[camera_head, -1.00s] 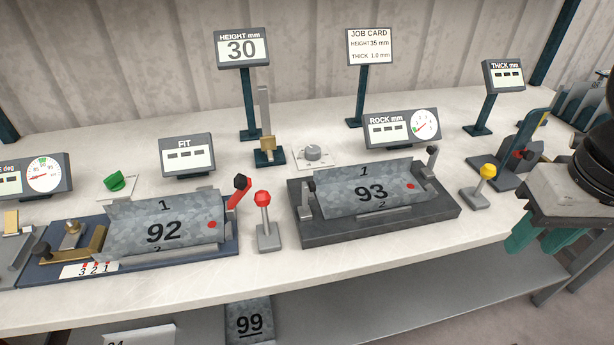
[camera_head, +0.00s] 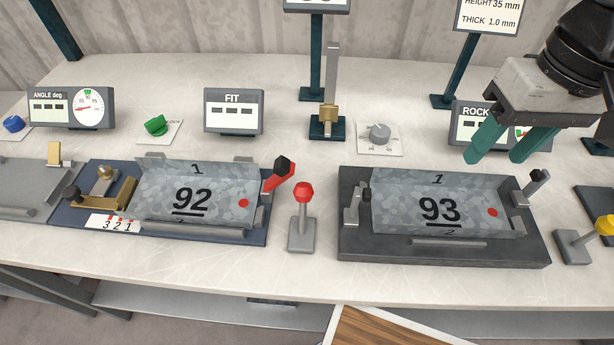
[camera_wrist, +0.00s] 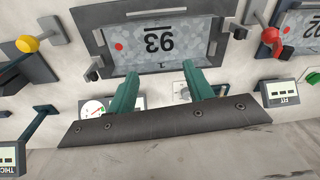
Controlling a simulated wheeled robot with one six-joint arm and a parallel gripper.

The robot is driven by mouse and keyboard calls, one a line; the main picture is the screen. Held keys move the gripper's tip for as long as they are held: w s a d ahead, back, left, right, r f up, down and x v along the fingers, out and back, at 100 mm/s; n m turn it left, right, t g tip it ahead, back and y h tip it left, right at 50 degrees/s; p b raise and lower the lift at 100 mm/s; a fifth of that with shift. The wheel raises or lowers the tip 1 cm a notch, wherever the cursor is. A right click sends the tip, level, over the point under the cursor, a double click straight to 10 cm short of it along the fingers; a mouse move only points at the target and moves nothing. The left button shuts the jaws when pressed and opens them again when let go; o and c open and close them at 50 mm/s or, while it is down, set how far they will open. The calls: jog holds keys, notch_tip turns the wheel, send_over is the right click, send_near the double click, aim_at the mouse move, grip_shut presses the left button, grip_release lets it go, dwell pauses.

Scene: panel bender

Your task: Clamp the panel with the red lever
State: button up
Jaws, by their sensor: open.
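Bent panel 92 (camera_head: 160,195) lies in the blue fixture (camera_head: 262,236) at left. A red lever arm with a black knob (camera_head: 276,179) leans up at that fixture's right end. Beside it stands a separate red-knobbed lever (camera_head: 303,195) on a grey base. Panel 93 (camera_head: 400,215) lies in the dark fixture (camera_head: 345,245) at right. My gripper (camera_head: 496,156) is open and empty, with green fingers in front of the ROCK display, behind panel 93. In the wrist view, its fingers (camera_wrist: 160,78) point toward panel 93 (camera_wrist: 190,40); the red-knobbed lever (camera_wrist: 270,36) is to the right.
The FIT display (camera_head: 233,112), green knob (camera_head: 156,125), upright gauge post (camera_head: 331,90) and grey dial (camera_head: 379,134) stand behind the fixtures. A yellow-knobbed lever (camera_head: 603,225) is at right. A wooden surface (camera_head: 390,330) shows below the bench.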

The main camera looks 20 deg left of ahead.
jog(key=a+f+n, duration=0.2)
jog(key=a+n, duration=0.1)
jog(key=a, duration=0.9)
jog(key=n+g, duration=0.1)
jog(key=n, duration=0.1)
send_over(304, 186)
jog(key=w, duration=0.1)
jog(key=shift+d+f, duration=0.2)
jog(key=shift+f, duration=0.3)
jog(key=shift+d+f, duration=0.2)
jog(key=shift+f, duration=0.3)
jog(key=shift+s+a+f, duration=0.15)
jog(key=shift+a+f, duration=0.05)
jog(key=f, duration=0.7)
jog(key=shift+s+a+f, duration=0.2)
jog(key=shift+s+a, duration=0.05)
jog(key=shift+s, duration=0.05)
grip_shut()
